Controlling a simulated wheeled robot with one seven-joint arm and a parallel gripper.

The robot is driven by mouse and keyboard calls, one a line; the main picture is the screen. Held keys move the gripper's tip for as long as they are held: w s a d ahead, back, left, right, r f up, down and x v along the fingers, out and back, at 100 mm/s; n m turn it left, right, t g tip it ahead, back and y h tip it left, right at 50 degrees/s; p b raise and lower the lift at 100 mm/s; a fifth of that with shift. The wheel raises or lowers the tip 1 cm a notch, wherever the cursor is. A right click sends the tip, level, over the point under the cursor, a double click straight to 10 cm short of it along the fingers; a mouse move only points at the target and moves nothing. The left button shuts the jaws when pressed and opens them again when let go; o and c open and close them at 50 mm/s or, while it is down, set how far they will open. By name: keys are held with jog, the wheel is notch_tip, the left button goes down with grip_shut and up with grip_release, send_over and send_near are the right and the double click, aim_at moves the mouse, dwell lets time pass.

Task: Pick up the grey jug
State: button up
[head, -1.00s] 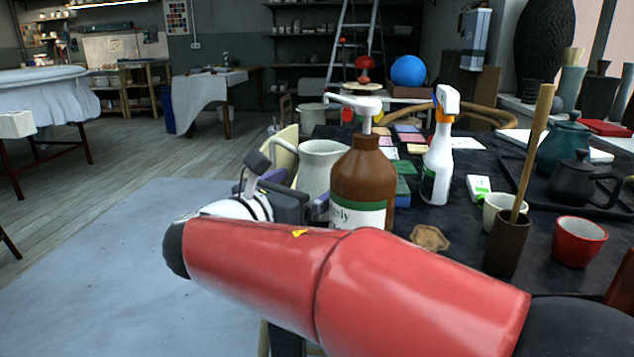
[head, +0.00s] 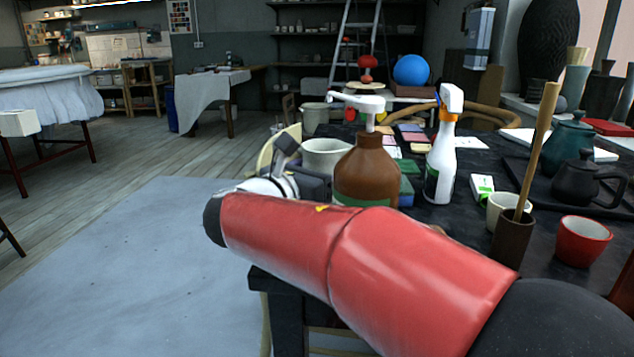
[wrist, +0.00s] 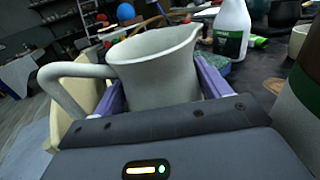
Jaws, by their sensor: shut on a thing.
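The grey jug (wrist: 155,75) is a pale grey pitcher with a spout at the right and a looped handle at the left in the wrist view. My gripper (wrist: 160,88) is shut on its body, with a purple finger on each side. In the head view the jug (head: 325,150) shows only its upper part, behind my arm and beside the brown bottle. My gripper's fingers are hidden there by my red arm. I cannot tell from these views whether the jug's base touches the table.
A brown pump bottle (head: 366,172) stands close to the right of the jug. A white spray bottle (head: 441,160), a red cup (head: 583,241), a brown holder with a stick (head: 512,237) and a dark teapot (head: 578,183) crowd the table. Open floor (head: 130,270) lies to the left.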

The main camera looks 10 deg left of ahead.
jog(key=c, duration=0.5)
jog(key=shift+r, duration=0.2)
